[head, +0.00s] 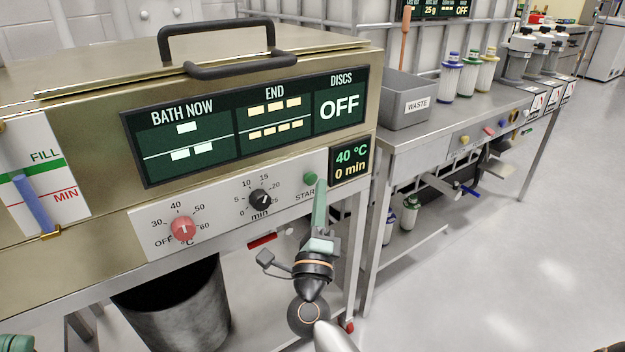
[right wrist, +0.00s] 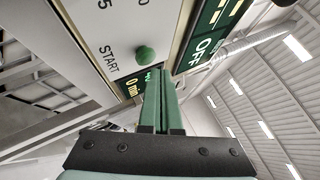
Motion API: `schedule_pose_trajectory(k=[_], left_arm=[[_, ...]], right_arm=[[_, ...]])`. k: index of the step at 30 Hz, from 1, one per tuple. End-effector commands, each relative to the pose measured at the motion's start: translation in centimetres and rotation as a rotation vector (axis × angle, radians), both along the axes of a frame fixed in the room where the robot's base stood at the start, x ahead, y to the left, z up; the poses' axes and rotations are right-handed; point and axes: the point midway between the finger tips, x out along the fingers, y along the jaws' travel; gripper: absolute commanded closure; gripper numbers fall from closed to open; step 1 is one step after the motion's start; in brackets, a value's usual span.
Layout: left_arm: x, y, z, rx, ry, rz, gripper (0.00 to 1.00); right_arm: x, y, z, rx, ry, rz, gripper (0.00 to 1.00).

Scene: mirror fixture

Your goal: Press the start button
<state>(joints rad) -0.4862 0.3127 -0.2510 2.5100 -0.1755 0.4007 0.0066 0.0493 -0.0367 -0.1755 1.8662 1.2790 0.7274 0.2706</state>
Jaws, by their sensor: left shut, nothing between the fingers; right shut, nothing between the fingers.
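The green start button (head: 309,178) sits on the white control panel (head: 285,187), above the START label. It also shows as a round green knob in the right wrist view (right wrist: 145,53). My right gripper (head: 321,184) is shut and empty. Its green fingertips point up at the panel, just right of the button in the head view. In the right wrist view the fingertips (right wrist: 156,72) are close to the button, seemingly a little apart from it. My left gripper (head: 15,343) shows only a small green part at the bottom left corner; it is shut and empty.
A red temperature knob (head: 183,228) and a dark minute knob (head: 260,199) share the panel. The display (head: 250,122) reads OFF under DISCS; a small screen (head: 351,160) reads 40 °C, 0 min. A dark bin (head: 178,305) stands below. A side bench (head: 440,125) is at right.

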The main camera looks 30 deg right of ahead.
Motion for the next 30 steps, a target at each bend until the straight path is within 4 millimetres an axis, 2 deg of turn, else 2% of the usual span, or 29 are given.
schedule_pose_trajectory(k=[30], left_arm=[[0.01,0.02,0.13,-0.001,0.000,0.001,1.00]], right_arm=[[0.86,0.06,0.01,0.000,0.000,0.000,1.00]])
